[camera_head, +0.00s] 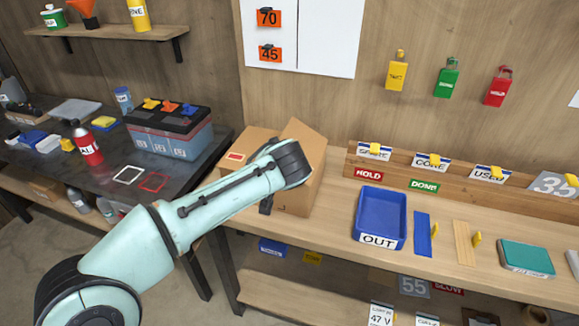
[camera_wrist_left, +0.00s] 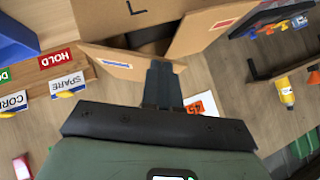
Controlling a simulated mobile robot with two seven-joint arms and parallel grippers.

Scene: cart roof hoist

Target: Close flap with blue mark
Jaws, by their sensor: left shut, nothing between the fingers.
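The cardboard box (camera_head: 295,196) stands on the wooden bench; it also shows in the left wrist view (camera_wrist_left: 180,12). A flap with a red mark (camera_head: 233,157) opens outward on its left; in the left wrist view this flap (camera_wrist_left: 210,30) is at upper right. My arm hides part of the box. My right gripper is not in view.
A blue OUT tray (camera_head: 361,233) stands right of the box, with a sign rail (camera_head: 450,181) behind. A car battery (camera_head: 170,132) and red bottle (camera_head: 86,146) stand on the dark table at left. Bench between box and tray is clear.

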